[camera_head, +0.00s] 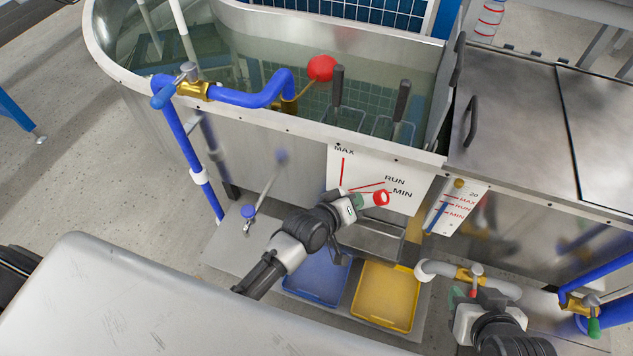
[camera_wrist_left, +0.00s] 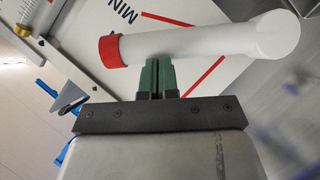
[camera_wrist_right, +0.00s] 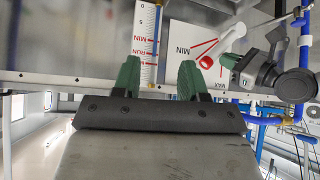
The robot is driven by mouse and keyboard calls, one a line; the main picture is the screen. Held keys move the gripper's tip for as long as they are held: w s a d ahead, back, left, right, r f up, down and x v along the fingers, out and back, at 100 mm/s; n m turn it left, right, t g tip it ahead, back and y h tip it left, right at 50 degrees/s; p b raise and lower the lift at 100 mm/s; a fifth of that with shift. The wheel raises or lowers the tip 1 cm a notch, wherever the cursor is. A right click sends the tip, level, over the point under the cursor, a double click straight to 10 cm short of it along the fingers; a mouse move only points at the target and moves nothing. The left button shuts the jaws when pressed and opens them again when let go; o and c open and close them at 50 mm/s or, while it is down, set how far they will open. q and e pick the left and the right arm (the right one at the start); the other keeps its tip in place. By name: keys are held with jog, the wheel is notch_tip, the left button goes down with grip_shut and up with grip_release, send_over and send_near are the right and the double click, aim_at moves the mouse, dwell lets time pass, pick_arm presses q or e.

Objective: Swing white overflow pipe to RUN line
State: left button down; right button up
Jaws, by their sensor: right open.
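The white overflow pipe (camera_wrist_left: 200,42) has a red end and runs across the marked card (camera_head: 423,178). In the head view its red end (camera_head: 381,198) shows just below the MIN line; the rest is mostly hidden by my left gripper (camera_head: 357,204). In the left wrist view the pipe passes between red lines near MIN. Its exact alignment with RUN is unclear. My left gripper's green fingers (camera_wrist_left: 158,72) are together, their tips at the side of the pipe. My right gripper (camera_wrist_right: 158,75) is open and empty; in the head view it is low at the right.
A narrow level scale (camera_head: 455,207) hangs right of the card. Blue (camera_head: 318,282) and yellow (camera_head: 387,296) trays lie below. A grey pipe with a valve (camera_head: 470,273) is close to my right gripper. The tank (camera_head: 260,150) stands behind.

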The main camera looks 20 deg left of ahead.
pick_arm(q)
jog(key=shift+w+d+f+p, duration=0.15)
jog(key=shift+d+p, duration=0.1)
jog(key=shift+p, duration=0.2)
pick_arm(e)
jog(key=s+g, duration=0.1)
jog(key=s+d+f+g, duration=0.1)
jog(key=s, duration=0.1)
jog(key=s+g, duration=0.1)
jog(key=shift+s+d+f+h, duration=0.25)
jog(key=shift+d+f+h, duration=0.05)
jog(key=shift+h, duration=0.1)
jog(key=shift+w, duration=0.1)
